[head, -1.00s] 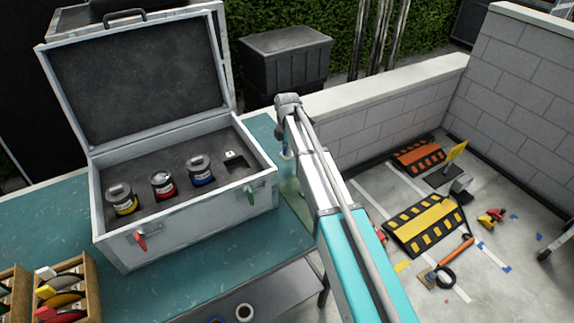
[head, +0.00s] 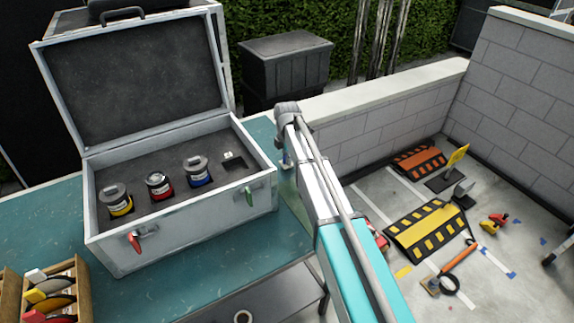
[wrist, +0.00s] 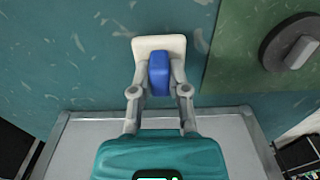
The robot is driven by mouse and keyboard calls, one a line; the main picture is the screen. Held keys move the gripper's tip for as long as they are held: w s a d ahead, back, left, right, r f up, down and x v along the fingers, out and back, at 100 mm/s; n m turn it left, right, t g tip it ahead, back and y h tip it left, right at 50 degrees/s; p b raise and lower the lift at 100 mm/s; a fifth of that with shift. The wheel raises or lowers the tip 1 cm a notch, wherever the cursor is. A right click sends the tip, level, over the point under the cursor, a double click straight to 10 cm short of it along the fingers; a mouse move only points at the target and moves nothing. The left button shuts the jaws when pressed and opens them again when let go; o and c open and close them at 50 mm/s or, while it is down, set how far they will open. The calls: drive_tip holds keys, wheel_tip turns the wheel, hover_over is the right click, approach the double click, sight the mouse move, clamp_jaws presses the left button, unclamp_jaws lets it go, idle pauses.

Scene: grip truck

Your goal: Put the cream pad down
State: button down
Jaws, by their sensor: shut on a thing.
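The cream pad (wrist: 150,45) is a pale rounded square with a blue grip block (wrist: 159,73) on it. My gripper (wrist: 160,84) is shut on the blue block, one finger on each side. The pad is over the teal table top (wrist: 60,70), just left of a green mat (wrist: 235,60). I cannot tell whether the pad touches the table. In the head view my arm hides most of the gripper and the pad.
A dark round knobbed thing (wrist: 288,42) lies on the green mat. An open grey case (head: 180,227) with several jars stands on the teal table (head: 40,225). A wooden rack (head: 82,290) is at lower left. A block wall (head: 400,120) stands behind.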

drive_tip(key=shift+f+b, duration=0.5)
drive_tip(key=shift+f, duration=0.4)
drive_tip(key=shift+f, duration=0.15)
drive_tip(key=c, duration=0.6)
unclamp_jaws()
wheel_tip(320, 180, up, 12)
drive_tip(key=p, duration=1.2)
drive_tip(key=shift+w+r, duration=0.1)
drive_tip(key=shift+r, duration=0.1)
